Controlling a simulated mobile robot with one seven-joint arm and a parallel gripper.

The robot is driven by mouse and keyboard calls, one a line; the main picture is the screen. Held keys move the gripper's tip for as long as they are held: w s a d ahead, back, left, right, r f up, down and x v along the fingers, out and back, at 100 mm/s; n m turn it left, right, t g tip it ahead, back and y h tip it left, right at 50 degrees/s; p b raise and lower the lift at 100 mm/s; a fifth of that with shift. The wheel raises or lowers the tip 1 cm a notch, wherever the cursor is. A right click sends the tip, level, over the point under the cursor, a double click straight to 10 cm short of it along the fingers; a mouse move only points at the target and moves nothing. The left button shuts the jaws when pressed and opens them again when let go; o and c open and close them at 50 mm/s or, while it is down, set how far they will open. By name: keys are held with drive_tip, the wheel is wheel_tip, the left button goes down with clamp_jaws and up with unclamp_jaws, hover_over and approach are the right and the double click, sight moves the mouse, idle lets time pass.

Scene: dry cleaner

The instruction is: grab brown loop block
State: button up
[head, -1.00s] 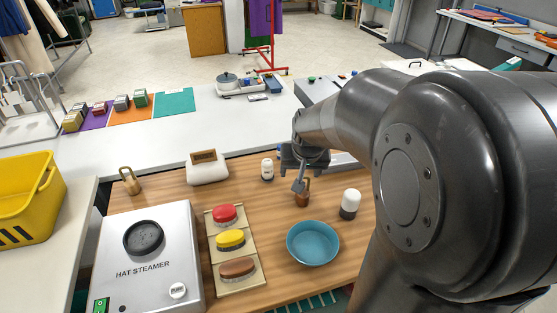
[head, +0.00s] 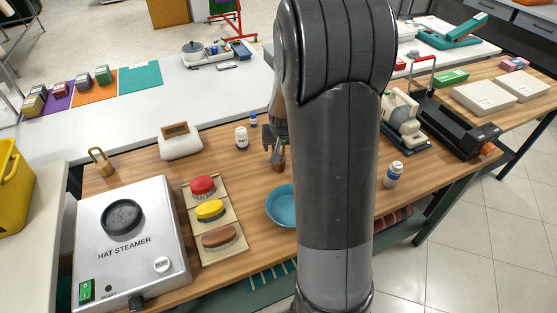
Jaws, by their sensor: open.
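The brown loop block (head: 280,164) stands on the wooden table, behind the blue bowl. My arm hides the area to its right, and its upper part is covered by my gripper. My gripper (head: 275,148) is open, with its fingers pointing down at the top of the brown loop block. I cannot tell whether the fingers touch the block or stand around its loop. A similar brass-coloured loop block (head: 101,163) stands far to the left, behind the hat steamer.
A blue bowl (head: 280,207) sits just in front of the brown block, partly hidden by my arm. A white bottle (head: 242,138) and a small blue bottle (head: 253,119) stand to the left. A brush tray (head: 229,242) and a hat steamer (head: 150,215) fill the left front.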

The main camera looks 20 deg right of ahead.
drive_tip(key=shift+s+a+x, duration=0.1)
drive_tip(key=shift+a+x, duration=0.05)
drive_tip(key=shift+x, duration=1.15)
drive_tip(key=shift+s+a+x, duration=0.1)
drive_tip(key=shift+a+x, duration=0.05)
drive_tip(key=shift+x, duration=1.15)
drive_tip(key=shift+c, duration=0.3)
drive_tip(key=c, duration=1)
